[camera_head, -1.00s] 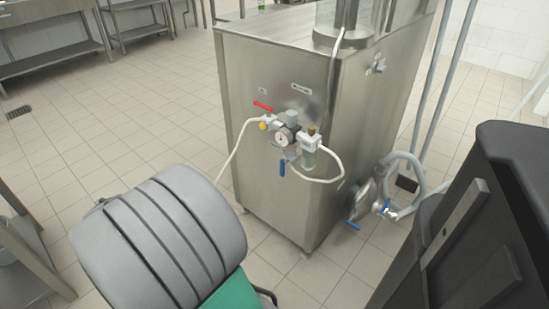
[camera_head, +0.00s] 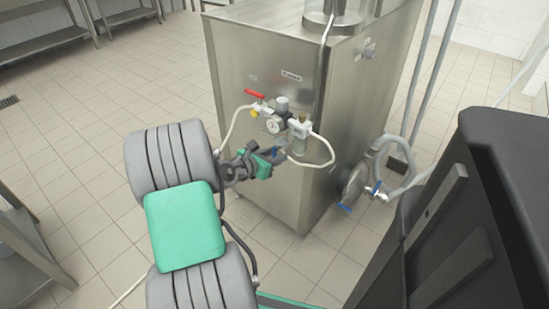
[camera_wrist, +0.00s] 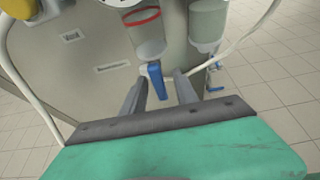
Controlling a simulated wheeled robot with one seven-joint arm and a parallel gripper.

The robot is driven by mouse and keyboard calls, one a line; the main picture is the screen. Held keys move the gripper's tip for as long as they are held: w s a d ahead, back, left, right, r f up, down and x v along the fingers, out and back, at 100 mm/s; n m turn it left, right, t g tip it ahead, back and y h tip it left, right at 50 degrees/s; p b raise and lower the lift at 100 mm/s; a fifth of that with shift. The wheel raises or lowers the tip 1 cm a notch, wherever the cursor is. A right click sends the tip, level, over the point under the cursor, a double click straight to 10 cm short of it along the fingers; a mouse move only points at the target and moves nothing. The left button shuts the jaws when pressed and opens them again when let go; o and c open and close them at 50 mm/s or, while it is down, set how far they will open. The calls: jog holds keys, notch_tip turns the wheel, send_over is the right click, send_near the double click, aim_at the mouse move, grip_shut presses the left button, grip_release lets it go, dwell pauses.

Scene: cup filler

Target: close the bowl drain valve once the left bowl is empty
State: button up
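My gripper (camera_wrist: 159,80) is open in the wrist view, with one finger on either side of a blue lever (camera_wrist: 156,82) that hangs down below the regulator fittings. I cannot tell if a finger touches it. In the head view my gripper (camera_head: 274,157) is at the front face of the steel machine (camera_head: 239,72), just below the pressure gauge (camera_head: 273,125), and largely covers that lever. No label I can read shows which lever is the bowl drain valve. I cannot make out a left bowl or its contents.
A red lever (camera_head: 255,94) sits at the upper left of the fittings. More blue levers (camera_head: 345,207) are low on the machine's right side, near a grey hose (camera_head: 404,171). White hoses (camera_head: 331,150) loop around the fittings. Tiled floor lies open to the left.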

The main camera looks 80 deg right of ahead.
grip_shut()
dwell(0.3)
dwell(0.3)
